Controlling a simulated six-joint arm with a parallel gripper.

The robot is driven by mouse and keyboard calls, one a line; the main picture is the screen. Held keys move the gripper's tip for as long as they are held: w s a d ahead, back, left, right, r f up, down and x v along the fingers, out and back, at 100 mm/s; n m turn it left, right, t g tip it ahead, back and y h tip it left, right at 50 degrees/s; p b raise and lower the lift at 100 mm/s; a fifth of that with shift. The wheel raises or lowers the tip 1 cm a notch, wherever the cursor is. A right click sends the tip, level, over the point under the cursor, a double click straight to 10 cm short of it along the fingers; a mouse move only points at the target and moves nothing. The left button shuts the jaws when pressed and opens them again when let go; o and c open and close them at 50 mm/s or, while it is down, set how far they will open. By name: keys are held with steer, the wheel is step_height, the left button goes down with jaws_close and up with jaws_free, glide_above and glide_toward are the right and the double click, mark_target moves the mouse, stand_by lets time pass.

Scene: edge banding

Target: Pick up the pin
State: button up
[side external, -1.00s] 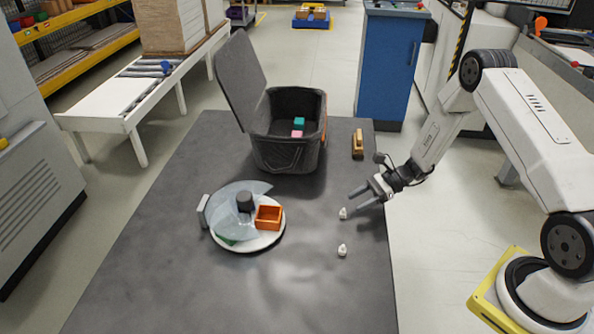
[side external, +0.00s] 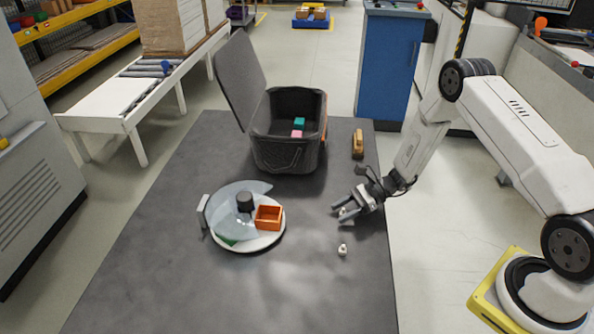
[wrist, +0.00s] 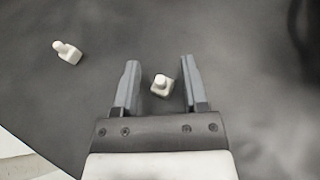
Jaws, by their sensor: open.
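Two small white pins with rounded knobs on blocky bases are on the dark table. In the wrist view, one pin (wrist: 162,85) sits between my gripper's (wrist: 159,64) open fingers, closer to the right finger, with a small gap visible. The other pin (wrist: 67,52) lies off to the upper left of the fingers. In the side view, my gripper (side external: 339,213) is low over the right part of the table and hides most or all of the nearer-to-gripper pin. The other pin (side external: 342,250) stands in the open, toward the front.
A round white turntable (side external: 275,240) with a clear partial cover, an orange open box (side external: 268,217) and a dark knob (side external: 244,201) is left of my gripper. A dark open-lidded bin (side external: 287,155) holds coloured blocks. A wooden-handled brush-like item (side external: 358,143) lies near the right edge.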

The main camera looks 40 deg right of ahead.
jaws_close()
steer(key=shift+f, duration=0.1)
stand_by(0.4)
steer(key=shift+r, duration=0.2)
steer(key=shift+r, duration=1.5)
steer(key=s+r, duration=0.9)
steer(key=s, duration=0.5)
steer(key=shift+a+r, duration=0.3)
steer(key=shift+r, duration=0.1)
